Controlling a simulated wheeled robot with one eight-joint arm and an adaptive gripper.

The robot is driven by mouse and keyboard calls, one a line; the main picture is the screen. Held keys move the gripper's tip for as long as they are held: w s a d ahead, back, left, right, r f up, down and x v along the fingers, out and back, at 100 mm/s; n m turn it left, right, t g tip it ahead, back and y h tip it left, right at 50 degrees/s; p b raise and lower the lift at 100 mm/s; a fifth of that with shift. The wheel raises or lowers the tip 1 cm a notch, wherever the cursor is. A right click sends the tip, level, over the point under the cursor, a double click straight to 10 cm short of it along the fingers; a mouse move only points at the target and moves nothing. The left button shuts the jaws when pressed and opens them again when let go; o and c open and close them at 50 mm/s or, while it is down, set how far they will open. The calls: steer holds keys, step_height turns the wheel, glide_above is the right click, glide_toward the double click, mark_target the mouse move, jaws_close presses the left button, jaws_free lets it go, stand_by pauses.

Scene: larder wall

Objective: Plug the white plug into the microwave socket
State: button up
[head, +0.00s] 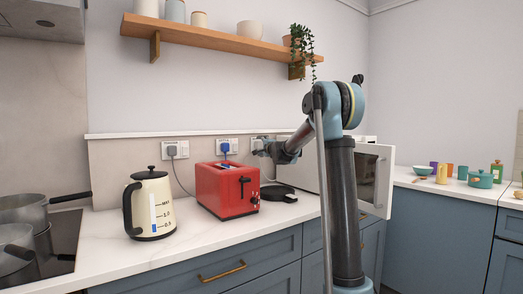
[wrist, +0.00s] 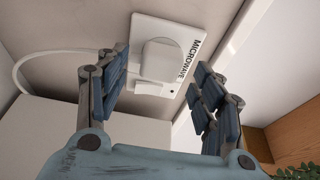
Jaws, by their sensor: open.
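The microwave socket is a white wall plate with the word MICROWAVE on it (wrist: 185,62). It also shows in the head view (head: 257,139), partly hidden by my gripper. The white plug (wrist: 159,60) sits against the face of this socket, its white cable (wrist: 55,50) running off to the left. It looks seated, with no clear gap visible. My gripper (wrist: 160,62) is open, its fingers on either side of the plug and apart from it. In the head view my gripper (head: 264,151) is at the wall, above and right of the toaster.
A red toaster (head: 227,190) and cream kettle (head: 149,205) stand on the counter. A blue plug (head: 225,148) and a grey plug (head: 172,150) are in sockets to the left. The microwave (head: 300,165), door (head: 378,180) open, is behind my arm. A shelf (head: 215,40) hangs above.

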steer(key=v, duration=1)
steer(key=shift+s, duration=0.3)
steer(key=shift+d+f, duration=0.1)
steer(key=shift+d, duration=0.05)
